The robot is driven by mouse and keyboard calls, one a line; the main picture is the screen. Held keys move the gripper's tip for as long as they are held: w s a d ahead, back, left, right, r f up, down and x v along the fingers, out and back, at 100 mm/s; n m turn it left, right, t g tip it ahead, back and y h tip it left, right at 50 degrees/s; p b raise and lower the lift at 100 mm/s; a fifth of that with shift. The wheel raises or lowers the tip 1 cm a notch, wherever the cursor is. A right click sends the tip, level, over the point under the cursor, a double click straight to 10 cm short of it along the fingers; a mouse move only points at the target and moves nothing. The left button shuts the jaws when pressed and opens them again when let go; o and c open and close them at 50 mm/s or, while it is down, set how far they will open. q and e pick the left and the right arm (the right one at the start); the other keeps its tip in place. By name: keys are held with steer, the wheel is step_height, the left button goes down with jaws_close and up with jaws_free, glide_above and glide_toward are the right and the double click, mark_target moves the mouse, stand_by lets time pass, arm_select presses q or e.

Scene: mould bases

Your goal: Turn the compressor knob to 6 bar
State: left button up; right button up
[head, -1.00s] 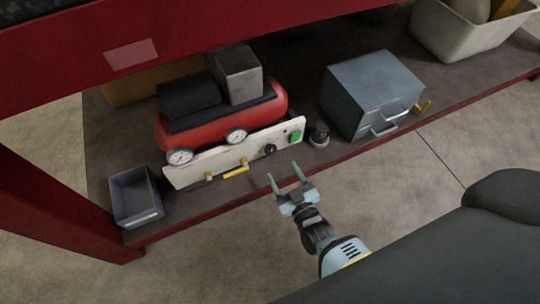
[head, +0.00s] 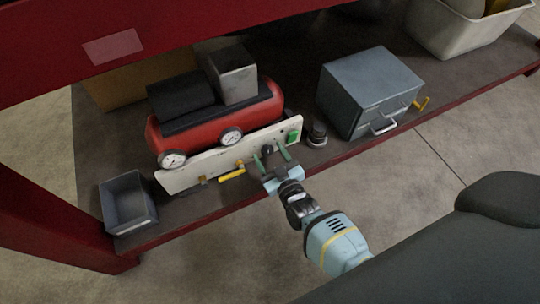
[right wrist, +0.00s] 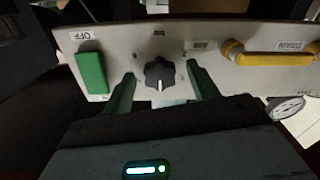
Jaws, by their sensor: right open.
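The compressor (head: 205,128) is a red tank with a pale front panel (head: 215,164), on the low shelf. Its black knob (head: 267,150) is near the panel's right end; in the right wrist view the knob (right wrist: 160,73) is lobed, with a white line pointing toward the bottom of the picture. My right gripper (head: 271,158) is open at the panel. Its green fingers stand on either side of the knob in the wrist view, apparently with gaps between. Two dial gauges (head: 231,137) sit on the compressor; their readings are too small to tell. My left gripper is not in view.
A green switch (right wrist: 90,72) labelled OFF and a yellow DRAIN handle (right wrist: 270,52) flank the knob. A grey bin (head: 128,203) stands left, a small dark round object (head: 317,136) and a grey drawer cabinet (head: 368,92) right. The red shelf edge runs in front.

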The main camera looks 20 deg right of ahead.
steer(key=c, duration=1)
